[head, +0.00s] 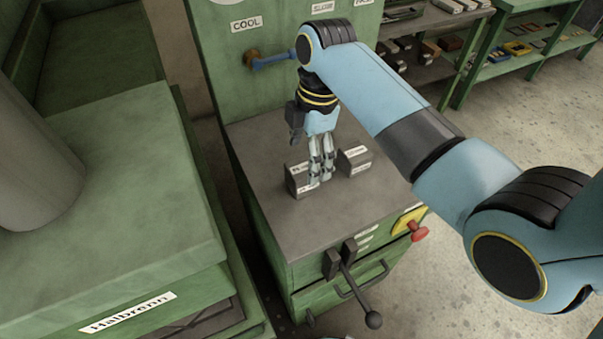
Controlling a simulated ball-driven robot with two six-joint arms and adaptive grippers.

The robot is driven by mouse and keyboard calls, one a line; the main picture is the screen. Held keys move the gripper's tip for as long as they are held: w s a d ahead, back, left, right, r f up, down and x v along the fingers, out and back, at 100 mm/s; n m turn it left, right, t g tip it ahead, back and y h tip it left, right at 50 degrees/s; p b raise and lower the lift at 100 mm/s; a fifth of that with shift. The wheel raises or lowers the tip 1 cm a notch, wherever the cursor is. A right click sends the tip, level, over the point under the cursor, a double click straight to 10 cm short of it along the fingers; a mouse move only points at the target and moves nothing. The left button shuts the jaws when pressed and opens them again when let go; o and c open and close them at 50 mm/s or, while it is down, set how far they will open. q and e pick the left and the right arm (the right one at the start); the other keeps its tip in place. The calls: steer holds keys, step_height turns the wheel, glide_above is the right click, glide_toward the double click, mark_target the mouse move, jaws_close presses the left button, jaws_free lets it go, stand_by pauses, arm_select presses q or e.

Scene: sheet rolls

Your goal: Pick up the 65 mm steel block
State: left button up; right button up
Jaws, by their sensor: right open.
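Two dark steel blocks with white labels stand on the grey top of a green cabinet (330,224). The left block (292,182) and the right block (356,168) are a short way apart. Their labels are too small to read, so I cannot tell which is the 65 mm one. My right gripper (320,181) points down with its fingers open, at the right end of the left block. The fingers hide part of that block. I cannot tell whether they touch it or stand around it. The right block is clear of the fingers. My left gripper is out of view.
A green machine panel marked COOL (232,45) rises behind the cabinet top. A black-knobbed lever (373,319) and a red knob (418,232) stick out at its front. A green cabinet (120,180) stands at left. Shelves with small parts (520,48) stand at back right.

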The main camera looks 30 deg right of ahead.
mark_target(303, 166)
steer(key=f, duration=0.2)
steer(key=a+f, duration=0.1)
steer(key=f, duration=0.2)
steer(key=shift+a, duration=0.1)
steer(key=shift+c, duration=0.7)
steer(key=c, duration=0.5)
jaws_close()
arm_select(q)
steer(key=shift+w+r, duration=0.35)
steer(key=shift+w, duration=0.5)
